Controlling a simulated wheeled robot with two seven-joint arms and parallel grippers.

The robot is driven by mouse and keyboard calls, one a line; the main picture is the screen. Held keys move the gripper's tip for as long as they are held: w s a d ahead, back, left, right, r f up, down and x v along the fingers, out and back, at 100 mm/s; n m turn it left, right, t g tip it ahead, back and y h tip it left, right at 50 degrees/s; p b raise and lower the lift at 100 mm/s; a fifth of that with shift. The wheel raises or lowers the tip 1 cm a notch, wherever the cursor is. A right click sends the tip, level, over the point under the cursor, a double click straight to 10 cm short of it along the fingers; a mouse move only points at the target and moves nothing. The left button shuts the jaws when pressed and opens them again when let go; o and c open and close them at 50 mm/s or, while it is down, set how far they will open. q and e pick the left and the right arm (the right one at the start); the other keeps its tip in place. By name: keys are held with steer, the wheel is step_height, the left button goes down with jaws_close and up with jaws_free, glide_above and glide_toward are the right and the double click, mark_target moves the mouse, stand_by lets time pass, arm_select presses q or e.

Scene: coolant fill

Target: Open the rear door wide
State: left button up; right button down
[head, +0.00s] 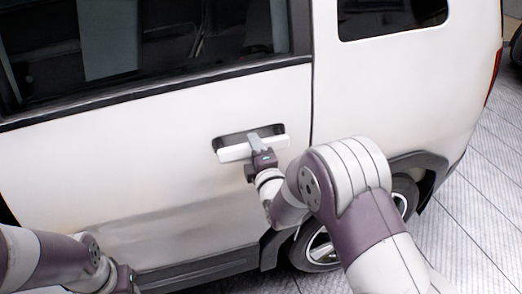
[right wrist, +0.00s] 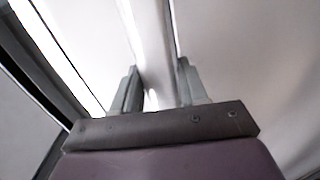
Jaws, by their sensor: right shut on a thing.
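The white rear door (head: 160,133) of the car fills the middle of the head view. It looks closed, level with the body panel at its right edge. Its white handle (head: 233,153) crosses a dark recess near that edge. My right gripper (head: 257,141) is at the handle, shut on it. In the right wrist view the handle (right wrist: 151,45) runs between the two fingers (right wrist: 157,85). My left arm shows at the lower left of the head view; its fingertips are not clearly visible.
The rear wheel (head: 322,247) and dark wheel arch (head: 425,163) are right of the door, partly behind my right arm. A dark sill (head: 195,268) runs below the door. Pale paved floor (head: 480,225) lies open at the right.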

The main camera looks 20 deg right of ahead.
steer(key=shift+s+f, duration=0.15)
steer(key=shift+s, duration=0.7)
steer(key=shift+m+h, duration=0.4)
steer(key=shift+h, duration=0.2)
steer(key=s, duration=0.4)
steer(key=shift+s+a+p, duration=0.2)
steer(key=shift+p, duration=0.1)
steer(key=shift+m+h, duration=0.4)
steer(key=shift+h, duration=0.2)
steer(key=shift+s+a+p, duration=0.15)
steer(key=shift+s+p, duration=0.05)
steer(key=shift+s, duration=0.85)
steer(key=shift+s+a+p, duration=0.15)
steer(key=shift+s+p, duration=0.05)
steer(key=shift+s, duration=0.85)
